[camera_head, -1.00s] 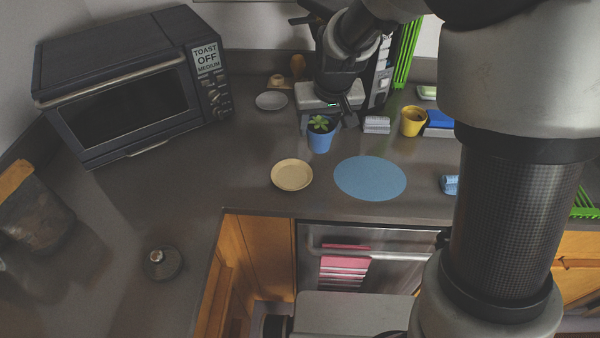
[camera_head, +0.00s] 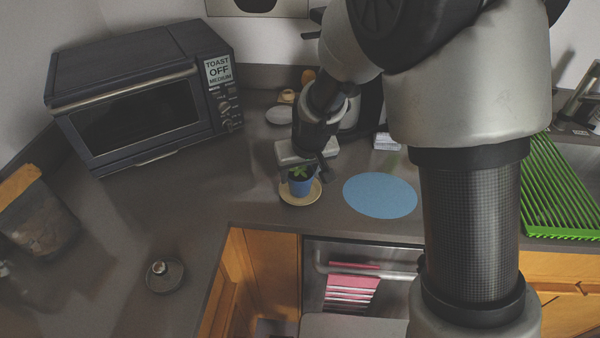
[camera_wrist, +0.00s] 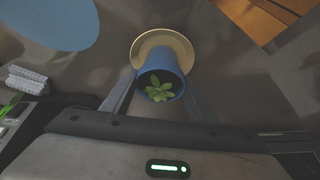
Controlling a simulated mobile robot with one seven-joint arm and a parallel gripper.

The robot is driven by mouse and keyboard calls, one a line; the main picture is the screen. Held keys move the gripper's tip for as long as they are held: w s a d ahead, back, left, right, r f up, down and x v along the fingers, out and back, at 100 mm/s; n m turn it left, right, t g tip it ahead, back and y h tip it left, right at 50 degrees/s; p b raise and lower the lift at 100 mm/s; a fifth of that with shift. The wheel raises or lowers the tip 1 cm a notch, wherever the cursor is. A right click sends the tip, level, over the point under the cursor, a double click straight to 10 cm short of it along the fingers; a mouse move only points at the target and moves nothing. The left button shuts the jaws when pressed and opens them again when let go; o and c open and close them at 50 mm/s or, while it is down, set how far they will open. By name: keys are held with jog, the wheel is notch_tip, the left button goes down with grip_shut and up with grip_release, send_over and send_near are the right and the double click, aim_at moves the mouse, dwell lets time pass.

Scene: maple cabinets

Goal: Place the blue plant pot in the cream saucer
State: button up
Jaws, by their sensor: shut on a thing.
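The blue plant pot (camera_head: 300,187), with a small green succulent, is upright in my gripper (camera_head: 303,178). In the wrist view the pot (camera_wrist: 161,86) sits between the two fingers of my gripper (camera_wrist: 160,88), which are shut on its sides. The cream saucer (camera_head: 287,198) is on the grey counter directly under the pot in the head view. In the wrist view the saucer (camera_wrist: 150,42) shows beyond the pot, and the pot covers part of it. I cannot tell whether the pot's base touches the saucer.
A flat blue round mat (camera_head: 380,195) lies right of the saucer. A toaster oven (camera_head: 140,100) stands at the left, with a pale dish (camera_head: 279,115) behind. A green rack (camera_head: 562,190) is at the right.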

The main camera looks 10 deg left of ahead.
jog(key=shift+f, duration=0.25)
jog(key=o, duration=1.2)
jog(key=shift+o, duration=0.2)
